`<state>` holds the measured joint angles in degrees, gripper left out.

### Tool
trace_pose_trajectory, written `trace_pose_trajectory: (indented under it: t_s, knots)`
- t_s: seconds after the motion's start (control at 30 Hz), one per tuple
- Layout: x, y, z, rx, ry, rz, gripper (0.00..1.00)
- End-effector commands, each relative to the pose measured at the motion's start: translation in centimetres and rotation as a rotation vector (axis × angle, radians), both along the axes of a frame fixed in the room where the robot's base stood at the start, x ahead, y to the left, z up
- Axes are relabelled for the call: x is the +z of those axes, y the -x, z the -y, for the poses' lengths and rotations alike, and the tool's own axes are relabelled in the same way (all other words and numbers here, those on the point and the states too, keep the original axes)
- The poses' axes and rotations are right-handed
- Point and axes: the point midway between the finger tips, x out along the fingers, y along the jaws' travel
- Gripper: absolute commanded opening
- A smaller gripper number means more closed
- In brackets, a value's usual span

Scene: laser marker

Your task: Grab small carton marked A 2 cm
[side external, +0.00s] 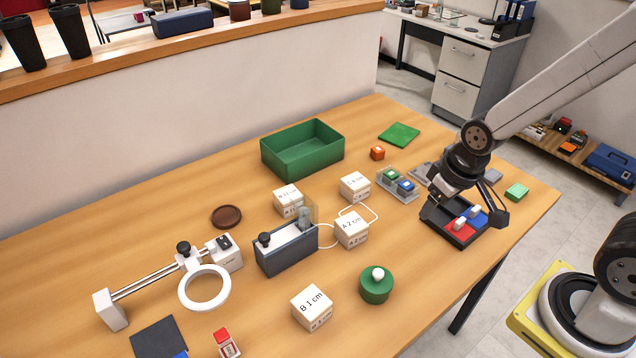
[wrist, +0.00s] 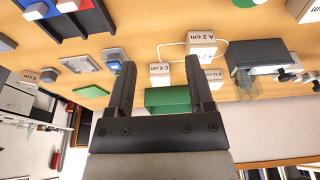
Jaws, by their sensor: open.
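The small white-topped carton marked A 2 cm (side external: 351,230) stands on the wooden table, right of the dark grey device, with a thin white cable beside it. It also shows in the wrist view (wrist: 201,42), upper right of centre, beyond the fingers. My gripper (side external: 466,212) is in the air near the black tray, to the right of the carton and well apart from it. In the wrist view its two fingers (wrist: 160,64) are spread with nothing held between them.
Similar cartons stand nearby: C 6 cm (side external: 355,186), one marked B (side external: 288,199) and B 1 cm (side external: 312,307). The dark grey device (side external: 285,250) and a green knobbed object (side external: 376,287) flank the carton. A green bin (side external: 275,158) and black tray (side external: 440,222) stand farther off.

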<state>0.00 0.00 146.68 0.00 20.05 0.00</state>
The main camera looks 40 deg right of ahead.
Motion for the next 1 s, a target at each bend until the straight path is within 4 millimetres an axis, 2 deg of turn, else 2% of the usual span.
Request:
trace_pose_trajectory:
  t_s: [0.03,0.07,0.1,0.37,0.53,0.77,1.0]
  knots:
    - [0.0,0.0,0.0,0.000,0.000,0.000,0.87]
    - [0.0,0.0,0.0,0.000,0.000,0.000,0.97]
    - [0.0,0.0,0.0,0.000,0.000,0.000,1.00]
    - [0.0,-0.1,0.0,-0.010,-0.003,-0.002,1.00]
    - [-0.3,-0.9,-0.2,-0.100,-0.038,-0.022,1.00]
    - [-1.4,-3.7,-1.0,-0.431,-0.156,-0.099,1.00]
    - [-3.5,-7.8,-2.5,-0.907,-0.315,-0.230,1.00]
